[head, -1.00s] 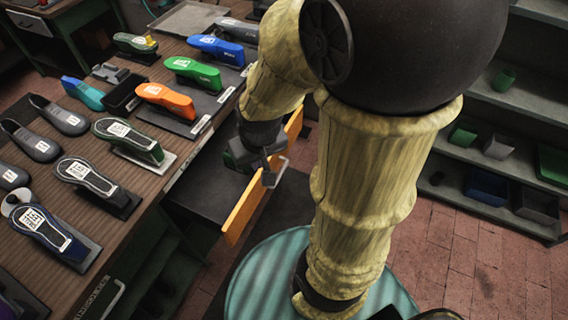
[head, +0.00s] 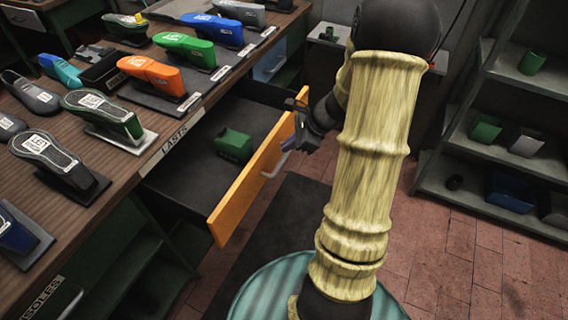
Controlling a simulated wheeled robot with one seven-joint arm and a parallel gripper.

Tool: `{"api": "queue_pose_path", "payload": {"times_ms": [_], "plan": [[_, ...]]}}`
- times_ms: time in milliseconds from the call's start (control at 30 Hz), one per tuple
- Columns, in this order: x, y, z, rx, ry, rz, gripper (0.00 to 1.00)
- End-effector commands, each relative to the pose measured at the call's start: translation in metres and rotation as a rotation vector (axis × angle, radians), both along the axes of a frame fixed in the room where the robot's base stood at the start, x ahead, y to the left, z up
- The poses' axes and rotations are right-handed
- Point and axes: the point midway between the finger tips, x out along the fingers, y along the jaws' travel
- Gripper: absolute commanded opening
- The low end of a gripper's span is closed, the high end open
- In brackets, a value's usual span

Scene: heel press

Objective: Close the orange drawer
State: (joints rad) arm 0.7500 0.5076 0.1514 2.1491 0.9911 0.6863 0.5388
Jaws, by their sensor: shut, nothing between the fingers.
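The orange drawer (head: 240,198) stands open, pulled out from under the workbench below a label reading LASTS. Its orange front has a metal handle (head: 276,166) on the outer face. A green block-like object (head: 233,145) lies inside on the dark drawer floor. My gripper (head: 297,122) is at the outer side of the drawer front, near its far end and above the handle. Its fingers are small and partly hidden by the wrist, and I cannot tell whether they touch the front.
The workbench (head: 140,150) holds several shoe forms in green, blue, orange and grey. A grey shelf unit (head: 480,150) with bins stands at the right. A dark mat (head: 270,235) and brick floor lie before the drawer. Another drawer label shows at lower left.

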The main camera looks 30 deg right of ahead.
Motion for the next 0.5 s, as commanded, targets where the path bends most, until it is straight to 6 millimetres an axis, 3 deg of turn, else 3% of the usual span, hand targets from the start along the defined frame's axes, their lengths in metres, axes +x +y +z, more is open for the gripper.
{"api": "queue_pose_path", "payload": {"times_ms": [33,167,300,500], "plan": [[0.006,-0.018,-0.029,0.063,0.0,-0.106,0.0],[0.019,-0.053,-0.052,0.197,-0.011,-0.317,0.0],[0.024,-0.071,-0.058,0.271,-0.021,-0.424,0.0],[0.025,-0.073,-0.056,0.279,-0.023,-0.437,0.0]]}}
